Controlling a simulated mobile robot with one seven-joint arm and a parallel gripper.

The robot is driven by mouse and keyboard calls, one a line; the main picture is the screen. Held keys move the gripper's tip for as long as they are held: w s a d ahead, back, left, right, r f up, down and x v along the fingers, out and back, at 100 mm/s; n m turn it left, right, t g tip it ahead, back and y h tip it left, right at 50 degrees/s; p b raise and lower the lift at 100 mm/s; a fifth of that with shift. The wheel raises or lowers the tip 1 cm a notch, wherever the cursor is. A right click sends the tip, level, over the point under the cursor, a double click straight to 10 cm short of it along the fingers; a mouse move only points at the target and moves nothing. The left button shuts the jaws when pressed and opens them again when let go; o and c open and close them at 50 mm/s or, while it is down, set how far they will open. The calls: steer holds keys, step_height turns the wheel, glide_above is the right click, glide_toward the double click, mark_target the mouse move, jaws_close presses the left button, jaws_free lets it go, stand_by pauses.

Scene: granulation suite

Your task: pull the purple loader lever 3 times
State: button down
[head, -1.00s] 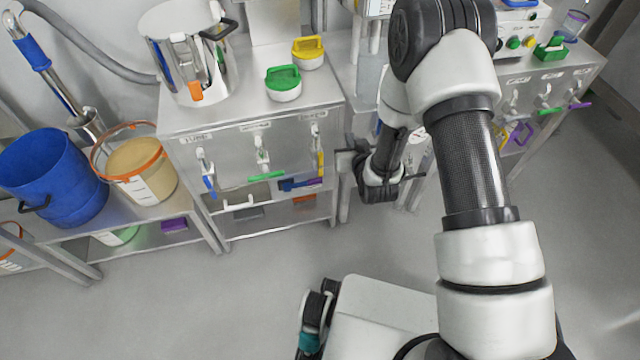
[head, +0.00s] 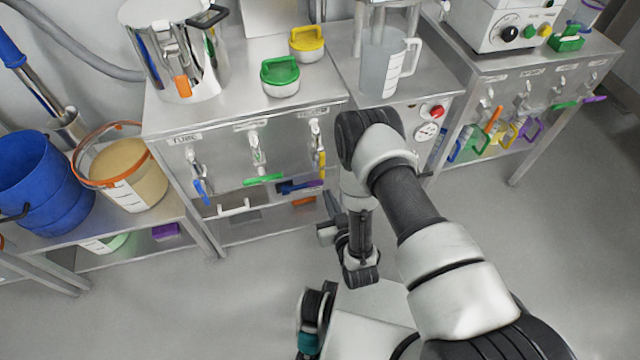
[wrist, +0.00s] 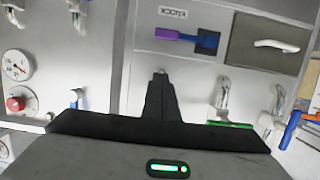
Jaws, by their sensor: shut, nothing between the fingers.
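A purple lever (head: 596,98) sits at the right end of the right cabinet's front in the head view, beside a green-handled lever (head: 564,104). Its label is too small to read. It does not show in the wrist view. My gripper (head: 333,206) is low in front of the gap right of the left cabinet, far left of the purple lever and apart from it. In the wrist view, my gripper (wrist: 160,78) is shut and empty, with a cabinet front beyond it.
The left cabinet (head: 225,165) carries blue, green and yellow levers. A red button (head: 437,111) and gauge are on the middle unit. Floor (head: 470,220) is clear at right.

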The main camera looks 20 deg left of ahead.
mark_target(303, 186)
steer(key=b+x, duration=0.2)
steer(key=x, duration=0.7)
steer(key=shift+w+a+b, duration=0.1)
steer(key=shift+w+b, duration=0.1)
steer(key=shift+b, duration=0.2)
steer(key=f, duration=0.1)
steer(key=f+b, duration=0.1)
steer(key=shift+w+a+f, duration=0.15)
steer(key=shift+w+f, duration=0.1)
steer(key=shift+f, duration=0.8)
steer(key=shift+f, duration=0.1)
